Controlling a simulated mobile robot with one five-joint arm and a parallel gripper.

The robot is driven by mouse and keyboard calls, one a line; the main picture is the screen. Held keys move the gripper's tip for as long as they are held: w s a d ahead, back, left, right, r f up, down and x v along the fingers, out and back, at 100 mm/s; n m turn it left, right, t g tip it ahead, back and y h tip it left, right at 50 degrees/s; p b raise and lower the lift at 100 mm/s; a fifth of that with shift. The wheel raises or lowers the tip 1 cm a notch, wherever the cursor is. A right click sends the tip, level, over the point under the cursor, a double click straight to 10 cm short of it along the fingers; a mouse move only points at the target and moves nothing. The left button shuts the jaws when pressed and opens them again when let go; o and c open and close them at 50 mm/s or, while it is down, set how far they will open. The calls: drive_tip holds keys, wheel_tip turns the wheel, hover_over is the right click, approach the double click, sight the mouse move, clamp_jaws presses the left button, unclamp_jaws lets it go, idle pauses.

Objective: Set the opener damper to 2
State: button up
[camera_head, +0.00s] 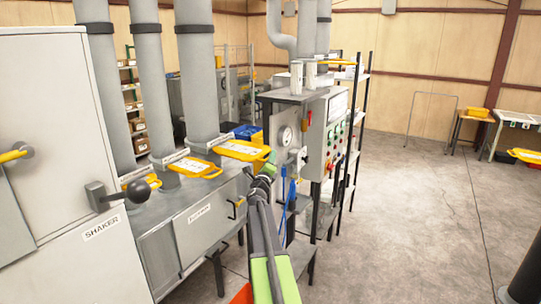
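Yellow damper plates sit on the grey vertical pipes. One yellow plate (243,151) sticks out to the right of the right-hand pipe, and its right end meets or overlaps my gripper (269,161) in the picture. Another yellow plate (195,167) lies to its left, on the middle pipe. The plates' marks are too small to read, so I cannot tell their settings. A grey machine box (206,217) below the pipes bears a label that is hard to read. My gripper's fingers are small and partly hidden by my arm, so whether they hold the plate is unclear.
A control panel (328,132) with a gauge stands just right of my gripper. Open concrete floor (418,220) lies to the right.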

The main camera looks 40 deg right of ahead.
drive_tip(key=shift+x, duration=0.85)
drive_tip(key=shift+s, duration=0.1)
clamp_jaws()
idle(0.7)
